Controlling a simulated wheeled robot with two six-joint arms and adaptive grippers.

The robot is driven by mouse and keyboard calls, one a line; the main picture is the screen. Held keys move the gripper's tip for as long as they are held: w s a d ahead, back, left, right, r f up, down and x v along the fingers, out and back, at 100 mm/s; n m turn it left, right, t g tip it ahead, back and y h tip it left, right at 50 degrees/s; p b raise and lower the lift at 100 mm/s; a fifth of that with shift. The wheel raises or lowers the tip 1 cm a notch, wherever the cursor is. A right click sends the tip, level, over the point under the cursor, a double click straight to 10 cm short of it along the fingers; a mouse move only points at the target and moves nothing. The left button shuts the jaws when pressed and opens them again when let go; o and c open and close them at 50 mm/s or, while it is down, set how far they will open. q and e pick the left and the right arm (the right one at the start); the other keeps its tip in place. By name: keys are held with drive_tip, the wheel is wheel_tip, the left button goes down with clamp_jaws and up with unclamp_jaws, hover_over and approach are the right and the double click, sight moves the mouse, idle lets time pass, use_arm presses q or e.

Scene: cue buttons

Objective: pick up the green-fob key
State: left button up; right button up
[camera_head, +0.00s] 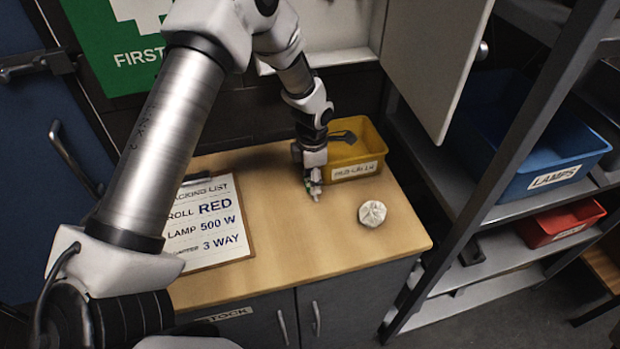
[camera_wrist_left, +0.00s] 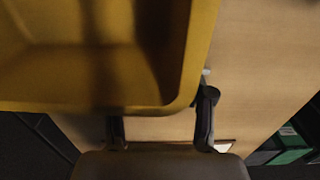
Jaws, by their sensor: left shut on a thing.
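My left gripper (camera_head: 314,190) points down over the wooden worktop, just in front and to the left of the yellow bin. In the left wrist view the dark fingers (camera_wrist_left: 160,125) show below the blurred yellow bin, and the key cannot be made out. My right gripper is not in view.
The yellow bin (camera_head: 357,171) stands at the worktop's back right, with a dark grey thing (camera_head: 343,136) at its top. A crumpled pale lump (camera_head: 372,213) lies right of my gripper, and a packing-list clipboard (camera_head: 208,222) lies left. A shelf with blue (camera_head: 555,160) and red bins (camera_head: 560,222) stands right.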

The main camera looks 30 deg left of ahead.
use_arm(q)
drive_tip(key=shift+s+f, duration=0.3)
drive_tip(key=shift+w+r+b, duration=0.1)
drive_tip(key=shift+r+b, duration=0.2)
drive_tip(key=shift+r, duration=0.1)
drive_tip(key=c, duration=0.3)
drive_tip(key=shift+s+d+r+b, duration=0.15)
drive_tip(key=shift+r+b, duration=0.25)
drive_tip(key=shift+r, duration=0.25)
drive_tip(key=shift+s+d+r+b, duration=0.15)
drive_tip(key=shift+r+b, duration=0.2)
drive_tip(key=shift+r, duration=0.25)
drive_tip(key=s+d+b, duration=0.1)
drive_tip(key=s+d, duration=0.1)
drive_tip(key=s, duration=0.2)
drive_tip(key=s+d+r+b, duration=0.1)
drive_tip(key=s+d+b, duration=0.1)
drive_tip(key=s, duration=0.2)
drive_tip(key=s+d+b, duration=0.1)
drive_tip(key=s+d, duration=0.1)
drive_tip(key=s, duration=0.2)
drive_tip(key=shift+s+d+r, duration=0.2)
drive_tip(key=shift+s+r, duration=0.2)
drive_tip(key=shift+s, duration=0.25)
